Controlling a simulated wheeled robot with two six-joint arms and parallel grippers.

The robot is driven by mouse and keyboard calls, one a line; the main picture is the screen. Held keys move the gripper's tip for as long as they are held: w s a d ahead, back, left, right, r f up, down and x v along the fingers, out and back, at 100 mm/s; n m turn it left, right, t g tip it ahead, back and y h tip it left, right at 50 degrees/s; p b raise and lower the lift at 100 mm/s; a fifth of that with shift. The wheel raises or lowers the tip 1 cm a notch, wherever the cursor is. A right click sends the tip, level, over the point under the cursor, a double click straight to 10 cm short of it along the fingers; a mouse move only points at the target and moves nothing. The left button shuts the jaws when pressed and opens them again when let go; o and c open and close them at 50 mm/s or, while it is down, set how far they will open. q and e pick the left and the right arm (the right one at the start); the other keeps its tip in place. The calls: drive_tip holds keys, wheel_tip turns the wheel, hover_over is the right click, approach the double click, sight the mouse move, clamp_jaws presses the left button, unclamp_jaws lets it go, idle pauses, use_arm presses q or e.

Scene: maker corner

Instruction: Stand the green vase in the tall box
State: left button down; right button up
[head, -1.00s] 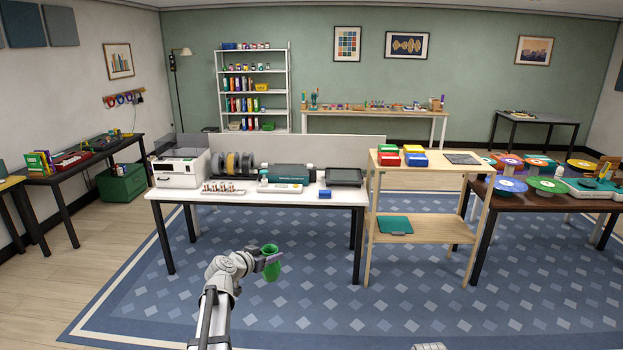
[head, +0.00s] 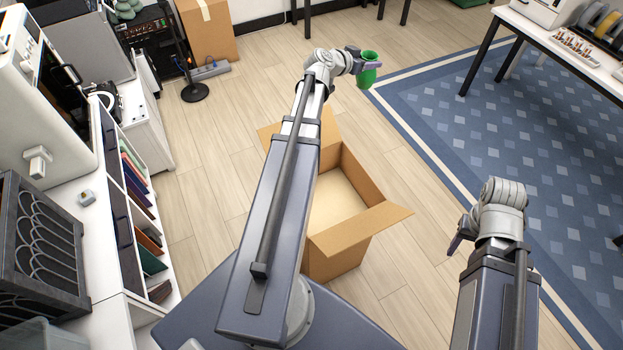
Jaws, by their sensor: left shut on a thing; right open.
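The green vase (head: 368,72) is held upright by my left gripper (head: 368,64), which is shut on it. They are in the upper middle of the head view, past the far side of the tall box. The tall box (head: 386,217) is brown cardboard and stands open on the wooden floor with its flaps spread. My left arm passes over the box's left part and hides some of it. The inside that shows looks empty. My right gripper (head: 456,243) is at the lower right, to the right of the box, and holds nothing that I can see; its fingers are partly hidden.
A white shelf unit with books (head: 140,205) stands along the left. A closed cardboard carton (head: 207,32) and a black lamp base (head: 194,92) are at the back left. A white table (head: 560,45) is at the upper right. The floor right of the box is clear.

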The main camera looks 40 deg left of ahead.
use_arm(q)
drive_tip(key=shift+s+a+f+b, duration=0.3)
drive_tip(key=shift+f+b, duration=0.2)
drive_tip(key=shift+f, duration=0.05)
drive_tip(key=shift+s+a+f+b, duration=0.25)
drive_tip(key=shift+f+b, duration=0.25)
drive_tip(key=s+d+f+m+g+h+b, duration=0.1)
drive_tip(key=s+f+b, duration=0.3)
drive_tip(key=f+b, duration=0.7)
drive_tip(key=s+d+f+m+g+h+b, duration=0.1)
drive_tip(key=s+d+f+m+h+b, duration=0.2)
drive_tip(key=f+b, duration=0.8)
drive_tip(key=s+d+f+m+g+h+b, duration=0.1)
drive_tip(key=s+d+f+m+h+b, duration=0.1)
drive_tip(key=f+b, duration=0.9)
drive_tip(key=s+m+h, duration=0.1)
drive_tip(key=s+h, duration=0.1)
drive_tip(key=shift+s+d+m+g, duration=0.25)
drive_tip(key=shift+s+m+g, duration=0.05)
drive_tip(key=shift+m, duration=0.1)
wheel_tip(320, 180, down, 10)
drive_tip(key=w+b, duration=0.2)
drive_tip(key=b, duration=0.8)
drive_tip(key=shift+w+d, duration=0.15)
drive_tip(key=shift+d, duration=0.15)
drive_tip(key=shift+f, duration=0.15)
drive_tip(key=shift+f+b, duration=0.6)
drive_tip(key=shift+b, duration=0.15)
